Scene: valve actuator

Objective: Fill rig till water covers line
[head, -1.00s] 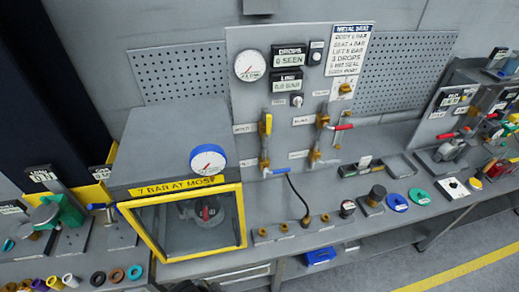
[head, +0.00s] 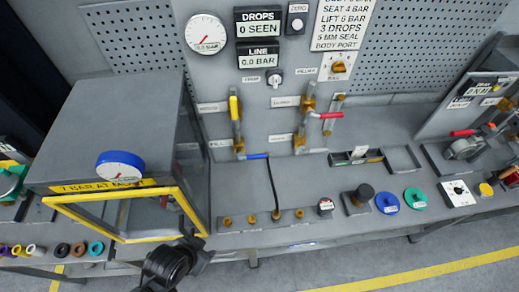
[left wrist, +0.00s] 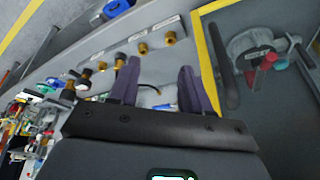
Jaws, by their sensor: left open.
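The test rig (head: 120,110) is a grey box at the left with a yellow-framed front window (head: 110,227), a blue-rimmed dial and a "7 BAR" label. A red-handled part shows inside it in the left wrist view (left wrist: 267,61). On the back panel are a yellow lever (head: 234,108), a blue lever (head: 257,156) near a "FILL" label, and a red lever (head: 327,115). No water or water line can be made out. My left gripper (head: 180,255) is below the window's lower right corner; in the left wrist view its fingers (left wrist: 157,88) are apart and empty. My right gripper is out of view.
The displays read "DROPS 0 SEEN" (head: 258,22) and "LINE 0.0 BAR" (head: 260,55). A black hose (head: 271,185) runs down to a row of brass fittings on the bench. Blue (head: 387,203) and green (head: 415,198) discs lie at the right. The floor in front is clear.

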